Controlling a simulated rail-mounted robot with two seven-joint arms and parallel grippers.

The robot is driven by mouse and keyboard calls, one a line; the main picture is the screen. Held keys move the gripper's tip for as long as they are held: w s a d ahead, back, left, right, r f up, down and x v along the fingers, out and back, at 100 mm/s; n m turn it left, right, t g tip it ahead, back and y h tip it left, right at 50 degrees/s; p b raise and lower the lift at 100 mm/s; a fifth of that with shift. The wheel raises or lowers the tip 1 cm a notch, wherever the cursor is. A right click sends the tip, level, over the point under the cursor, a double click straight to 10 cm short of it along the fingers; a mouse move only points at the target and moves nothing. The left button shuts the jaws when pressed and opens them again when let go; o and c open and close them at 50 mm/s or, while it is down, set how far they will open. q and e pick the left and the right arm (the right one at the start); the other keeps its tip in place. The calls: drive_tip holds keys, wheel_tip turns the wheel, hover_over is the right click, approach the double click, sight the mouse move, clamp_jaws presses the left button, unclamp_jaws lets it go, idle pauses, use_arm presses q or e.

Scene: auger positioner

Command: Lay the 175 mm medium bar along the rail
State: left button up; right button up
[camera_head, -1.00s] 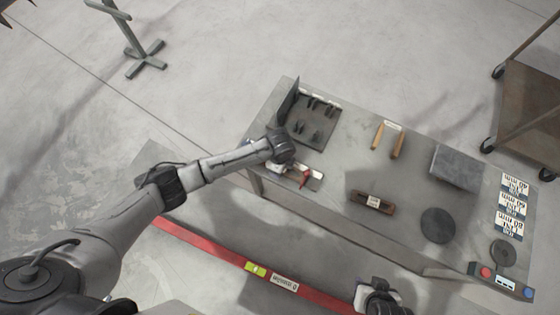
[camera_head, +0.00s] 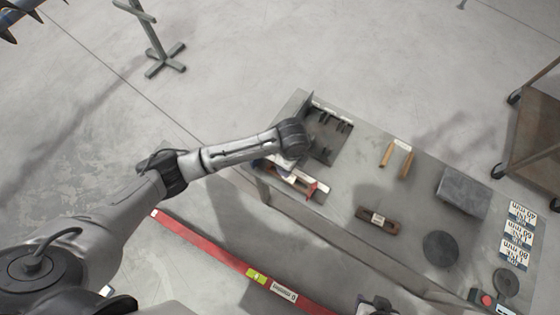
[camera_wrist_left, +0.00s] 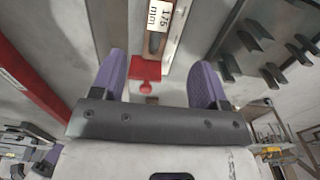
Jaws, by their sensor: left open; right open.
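A piece with a white "175 mm" label (camera_wrist_left: 160,16) lies in a pale metal channel in the left wrist view. A red clamp-like block (camera_wrist_left: 146,70) with a knob stands at the near end of the channel. My left gripper (camera_wrist_left: 158,75) is open, its purple fingers apart on either side of the red block, with nothing held. In the head view the channel (camera_head: 294,179) with its red part (camera_head: 314,191) sits at the table's near left edge, and my forearm hides most of the left gripper. My right gripper (camera_head: 375,305) is open and partly cut off at the bottom edge.
On the table (camera_head: 345,195) are a dark slotted rack (camera_head: 327,132), two wooden handles (camera_head: 397,159), a brown labelled block (camera_head: 377,221), a grey slab (camera_head: 462,192) and a dark disc (camera_head: 440,247). A cart (camera_head: 540,140) stands right.

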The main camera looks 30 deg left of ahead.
use_arm(q)
drive_tip(key=shift+r, duration=0.2)
drive_tip(key=s+d+f+n+t+h, duration=0.1)
drive_tip(key=s+d+n, duration=0.15)
drive_tip(key=s, duration=0.35)
drive_tip(key=s+d+f+n+h, duration=0.1)
drive_tip(key=s+n+h, duration=0.15)
drive_tip(key=s, duration=0.25)
drive_tip(key=s+a+r+n+t+y, duration=0.2)
drive_tip(key=s+a+r+n+y, duration=0.1)
drive_tip(key=s+a+n, duration=0.8)
drive_tip(key=s, duration=0.3)
drive_tip(key=shift+s+a+r+n+t, duration=0.2)
drive_tip(key=shift+a+n+t, duration=0.1)
drive_tip(key=shift+n, duration=0.1)
drive_tip(key=shift+d, duration=0.1)
